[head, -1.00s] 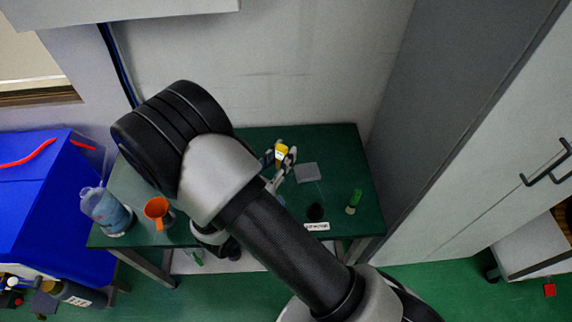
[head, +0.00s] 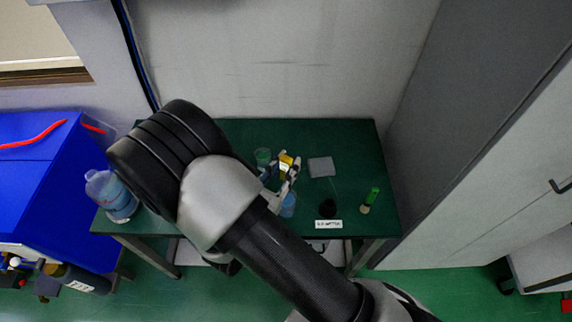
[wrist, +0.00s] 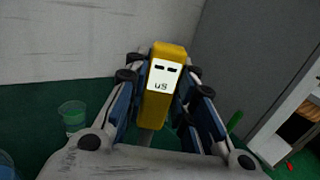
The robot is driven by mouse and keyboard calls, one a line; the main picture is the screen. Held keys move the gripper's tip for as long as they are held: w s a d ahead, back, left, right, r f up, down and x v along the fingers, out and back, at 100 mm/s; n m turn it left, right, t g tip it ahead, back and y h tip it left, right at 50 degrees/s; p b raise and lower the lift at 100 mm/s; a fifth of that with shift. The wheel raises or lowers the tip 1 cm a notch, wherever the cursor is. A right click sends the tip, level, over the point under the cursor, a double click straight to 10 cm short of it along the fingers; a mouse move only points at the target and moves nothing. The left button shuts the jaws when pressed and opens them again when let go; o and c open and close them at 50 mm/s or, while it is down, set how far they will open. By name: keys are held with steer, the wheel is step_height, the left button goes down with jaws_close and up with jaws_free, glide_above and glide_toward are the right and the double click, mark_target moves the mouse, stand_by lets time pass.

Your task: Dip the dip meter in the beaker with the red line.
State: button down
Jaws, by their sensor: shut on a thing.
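The yellow dip meter (head: 286,163) with a white label is held in my gripper (head: 281,172) over the green table, and it also shows in the wrist view (wrist: 162,90). The gripper's fingers are shut on its two sides. A clear beaker with greenish content (head: 262,157) stands just left of and behind the gripper; it also shows at the left of the wrist view (wrist: 73,117). A beaker with blue content (head: 288,204) stands in front of the gripper, partly beside my arm. I cannot make out a red line on either beaker.
The green table (head: 345,140) has a flat grey square (head: 321,167), a dark round thing (head: 327,208), a white label (head: 328,224) and a green-topped item (head: 371,199). A large blue-tinted bottle (head: 112,195) stands at the left edge. A wall and grey cabinet bound the table.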

steer(key=shift+f+b, duration=3)
steer(key=shift+f, duration=1.25)
steer(key=shift+r, duration=0.1)
steer(key=shift+r+p, duration=3.6)
steer(key=shift+r, duration=0.85)
